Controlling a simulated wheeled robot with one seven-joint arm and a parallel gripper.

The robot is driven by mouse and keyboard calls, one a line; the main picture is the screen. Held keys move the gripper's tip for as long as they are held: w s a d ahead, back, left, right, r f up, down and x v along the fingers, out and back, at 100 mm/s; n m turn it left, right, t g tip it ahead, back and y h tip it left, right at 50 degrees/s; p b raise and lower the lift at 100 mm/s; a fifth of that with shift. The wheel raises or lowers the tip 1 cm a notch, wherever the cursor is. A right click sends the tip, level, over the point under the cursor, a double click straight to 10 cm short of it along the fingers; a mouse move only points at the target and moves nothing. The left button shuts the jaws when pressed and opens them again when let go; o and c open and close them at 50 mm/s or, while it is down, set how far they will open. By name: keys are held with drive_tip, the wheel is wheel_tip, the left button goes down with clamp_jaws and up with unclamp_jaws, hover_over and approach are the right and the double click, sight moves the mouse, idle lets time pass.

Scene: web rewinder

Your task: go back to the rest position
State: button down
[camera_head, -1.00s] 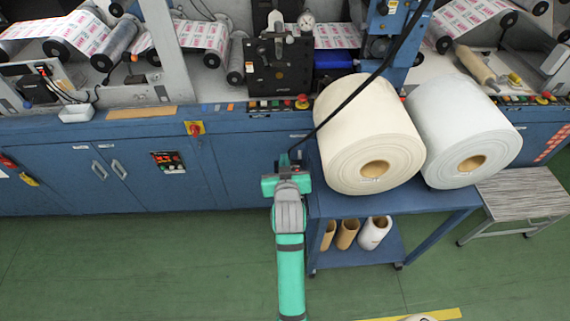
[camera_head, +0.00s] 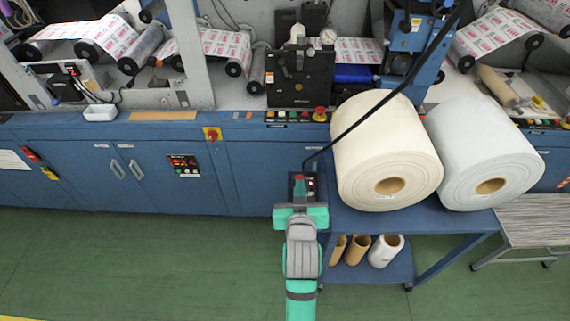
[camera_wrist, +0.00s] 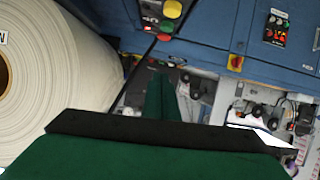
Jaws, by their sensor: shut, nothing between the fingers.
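My gripper shows in the wrist view (camera_wrist: 160,88) as two dark green fingers, shut together with nothing between them. In the head view my teal and grey arm reaches up from the bottom to the front of the blue machine (camera_head: 235,175), left of the blue roll table (camera_head: 440,220). The fingertips are hard to make out in that view. A large cream roll (camera_head: 370,135) lies on the table to the right of my wrist. It also fills the left side of the wrist view (camera_wrist: 75,60). My gripper appears apart from it.
A white roll (camera_head: 470,135) lies beside the cream one. A striped stool (camera_head: 535,220) is at the right. A black cable (camera_head: 385,95) slants down near my wrist. Green floor (camera_head: 130,265) is clear at left.

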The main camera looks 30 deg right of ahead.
drive_tip(key=s+a+f+n+t+y, duration=0.1)
drive_tip(key=s+a+f+n+y, duration=0.1)
drive_tip(key=s+a+f, duration=0.45)
drive_tip(key=s+a+f+n+t+y, duration=0.15)
drive_tip(key=a+f, duration=0.25)
drive_tip(key=a, duration=0.6)
drive_tip(key=s+a+r+n+y, duration=0.1)
drive_tip(key=s+a+y, duration=0.1)
drive_tip(key=s+a, duration=0.4)
drive_tip(key=s+a+r+n+t+y, duration=0.1)
drive_tip(key=s+a, duration=0.5)
drive_tip(key=s, duration=0.7)
drive_tip(key=shift+s+a+r+y, duration=0.25)
drive_tip(key=shift+s+y, duration=0.1)
drive_tip(key=shift+y, duration=0.2)
